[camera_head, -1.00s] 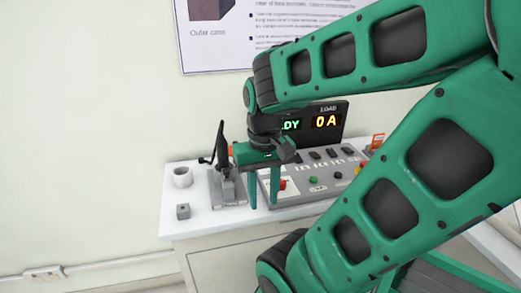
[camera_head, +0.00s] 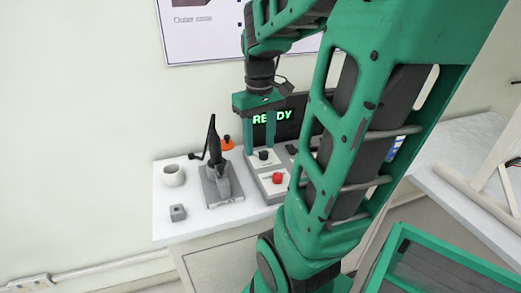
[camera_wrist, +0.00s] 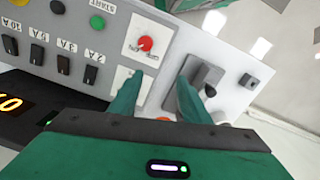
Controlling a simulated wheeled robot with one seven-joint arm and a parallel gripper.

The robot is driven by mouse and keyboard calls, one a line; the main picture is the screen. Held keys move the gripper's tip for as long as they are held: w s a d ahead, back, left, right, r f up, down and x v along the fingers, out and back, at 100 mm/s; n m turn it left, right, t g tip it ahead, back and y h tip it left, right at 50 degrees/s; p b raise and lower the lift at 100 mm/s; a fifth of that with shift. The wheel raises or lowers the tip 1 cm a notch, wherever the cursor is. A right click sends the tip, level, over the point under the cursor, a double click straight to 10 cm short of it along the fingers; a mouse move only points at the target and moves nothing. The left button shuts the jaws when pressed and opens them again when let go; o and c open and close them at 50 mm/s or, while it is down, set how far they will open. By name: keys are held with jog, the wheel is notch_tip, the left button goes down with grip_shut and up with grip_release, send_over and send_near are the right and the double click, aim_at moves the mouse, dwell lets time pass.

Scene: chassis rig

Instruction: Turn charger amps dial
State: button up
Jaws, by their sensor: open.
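The grey control panel (camera_head: 268,193) stands on the white bench. A black knob (camera_head: 264,155) sits on a white plate near its back left, and a red knob (camera_head: 277,178) sits in front of it. My gripper (camera_head: 260,150) points down with its fingers apart, just above or around the black knob; I cannot tell whether it touches. In the wrist view my open gripper (camera_wrist: 158,85) has one finger over a white plate, hiding most of it. The red knob (camera_wrist: 146,43) shows clear of the fingers there. I cannot read which knob is the amps dial.
A fixture with an upright black lever (camera_head: 214,143) stands left of the panel, close to my gripper. An orange-topped thing (camera_head: 228,142) is behind it. A mug (camera_head: 174,175) and grey block (camera_head: 177,212) are farther left. A display (camera_head: 275,118) reading READY stands behind the panel.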

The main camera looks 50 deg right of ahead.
aim_at(262, 152)
jog(key=w+d+n, duration=0.3)
jog(key=w+d, duration=0.3)
jog(key=d, duration=0.2)
jog(key=f, duration=0.9)
jog(key=shift+s+d+f, duration=0.1)
jog(key=shift+d+f, duration=0.2)
jog(key=shift+f, duration=0.05)
jog(key=c, duration=1)
